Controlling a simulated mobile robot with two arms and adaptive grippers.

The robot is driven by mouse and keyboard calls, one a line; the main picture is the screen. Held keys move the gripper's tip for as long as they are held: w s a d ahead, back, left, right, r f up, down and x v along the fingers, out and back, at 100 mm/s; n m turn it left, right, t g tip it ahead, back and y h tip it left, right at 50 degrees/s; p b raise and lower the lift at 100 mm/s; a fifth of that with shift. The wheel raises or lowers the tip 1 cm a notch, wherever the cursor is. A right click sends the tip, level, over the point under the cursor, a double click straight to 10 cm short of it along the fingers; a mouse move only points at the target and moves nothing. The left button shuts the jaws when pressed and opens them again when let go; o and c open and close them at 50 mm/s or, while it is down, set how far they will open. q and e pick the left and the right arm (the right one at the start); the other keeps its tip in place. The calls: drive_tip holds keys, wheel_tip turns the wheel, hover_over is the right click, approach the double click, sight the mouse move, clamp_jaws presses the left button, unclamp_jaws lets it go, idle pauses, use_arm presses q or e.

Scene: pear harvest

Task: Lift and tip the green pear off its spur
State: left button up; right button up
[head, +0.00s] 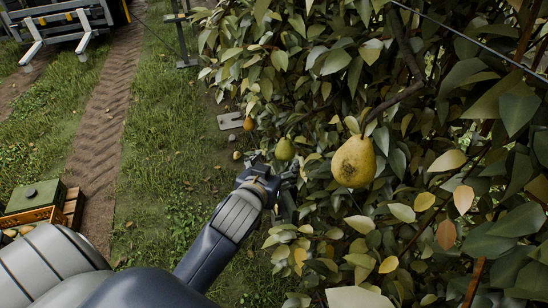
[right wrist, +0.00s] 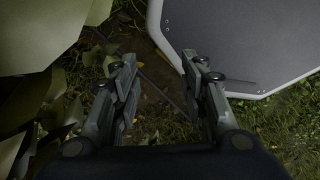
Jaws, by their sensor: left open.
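The green pear (head: 284,149) hangs at the left edge of the foliage in the head view, small and partly among leaves. My left gripper (head: 276,167) is open just below and in front of it, with no pear seen between its fingers. Whether the fingers touch the pear cannot be told. My right gripper shows only in the right wrist view (right wrist: 160,78), its two fingers apart and nothing between them. The pear's spur is too small to make out.
A large yellow pear (head: 353,161) hangs to the right among dense leaves. Branches and a wire (head: 470,40) cross the foliage. A crate (head: 30,217) stands at left. Grass and a dirt track (head: 105,110) lie open left of the foliage.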

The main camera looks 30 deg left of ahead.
sight(283, 153)
use_arm(q)
drive_tip(key=w, duration=0.2)
drive_tip(key=shift+w+a+r+p, duration=0.15)
drive_tip(key=shift+w+p, duration=0.15)
drive_tip(key=shift+w, duration=0.05)
drive_tip(key=p+x, duration=0.1)
drive_tip(key=x, duration=0.5)
drive_tip(key=shift+w, duration=0.2)
drive_tip(key=shift+x, duration=0.75)
drive_tip(key=shift+s+a, duration=0.1)
use_arm(e)
drive_tip(key=shift+s+d+r, duration=0.2)
drive_tip(key=shift+d+r, duration=0.45)
drive_tip(key=shift+r, duration=0.2)
drive_tip(key=shift+d, duration=0.1)
use_arm(q)
drive_tip(key=c, duration=1.2)
use_arm(e)
drive_tip(key=shift+d, duration=0.4)
